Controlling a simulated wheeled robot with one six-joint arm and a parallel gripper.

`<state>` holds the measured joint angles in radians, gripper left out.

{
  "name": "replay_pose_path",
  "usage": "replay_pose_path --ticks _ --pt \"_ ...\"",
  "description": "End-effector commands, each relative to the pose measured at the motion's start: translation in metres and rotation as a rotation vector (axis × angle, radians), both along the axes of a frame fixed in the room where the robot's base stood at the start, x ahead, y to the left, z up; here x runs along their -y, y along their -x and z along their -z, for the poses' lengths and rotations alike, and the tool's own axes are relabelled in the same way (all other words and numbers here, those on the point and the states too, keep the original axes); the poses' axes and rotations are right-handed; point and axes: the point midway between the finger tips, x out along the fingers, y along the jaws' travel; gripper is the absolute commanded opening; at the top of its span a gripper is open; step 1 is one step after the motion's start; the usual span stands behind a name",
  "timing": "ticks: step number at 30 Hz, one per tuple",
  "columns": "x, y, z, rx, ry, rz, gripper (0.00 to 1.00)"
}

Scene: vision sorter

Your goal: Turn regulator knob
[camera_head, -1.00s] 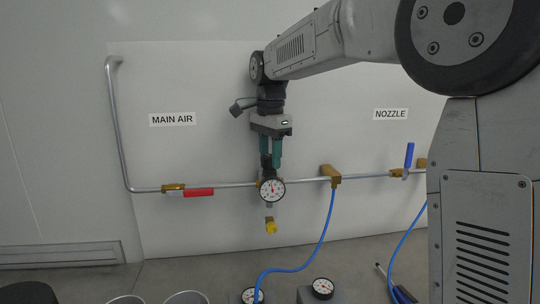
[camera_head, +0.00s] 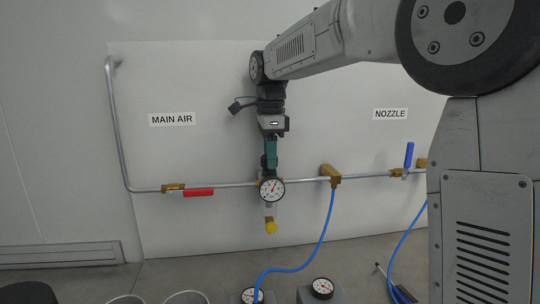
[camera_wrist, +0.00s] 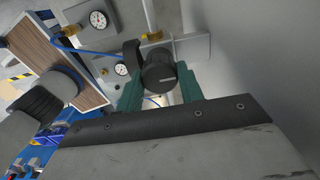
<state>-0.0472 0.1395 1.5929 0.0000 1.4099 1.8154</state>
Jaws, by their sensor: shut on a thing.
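The regulator knob (camera_wrist: 159,76) is a dark round knob with a pale line on its face, seen in the wrist view between my gripper's green fingers. My gripper (camera_wrist: 160,85) is shut on it. In the head view my gripper (camera_head: 270,165) points down from above the regulator gauge (camera_head: 271,190), and the knob is largely hidden there. The gauge has a white dial, with its needle tilted up to the right. A yellow-tipped fitting (camera_head: 270,226) hangs below the gauge.
A metal pipe (camera_head: 230,186) runs along the white wall panel. A red valve handle (camera_head: 198,192) lies along it at left; a blue valve handle (camera_head: 409,155) stands upright at right. A blue hose (camera_head: 325,230) drops from a brass fitting (camera_head: 331,176).

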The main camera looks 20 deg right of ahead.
Motion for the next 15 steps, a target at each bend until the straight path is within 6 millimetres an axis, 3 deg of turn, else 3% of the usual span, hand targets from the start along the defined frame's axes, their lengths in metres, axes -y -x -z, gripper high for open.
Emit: replay_pose_path --ticks 7,8,10,15 --pt "0.0000 -0.0006 -0.0015 0.004 0.000 -0.001 0.14" --pt "0.0000 -0.0006 -0.0015 0.004 0.000 -0.001 0.40" --pt "0.0000 -0.0005 -0.0014 0.004 0.000 -0.001 0.59" --pt "0.0000 -0.0003 -0.0008 0.002 0.000 -0.001 0.59"
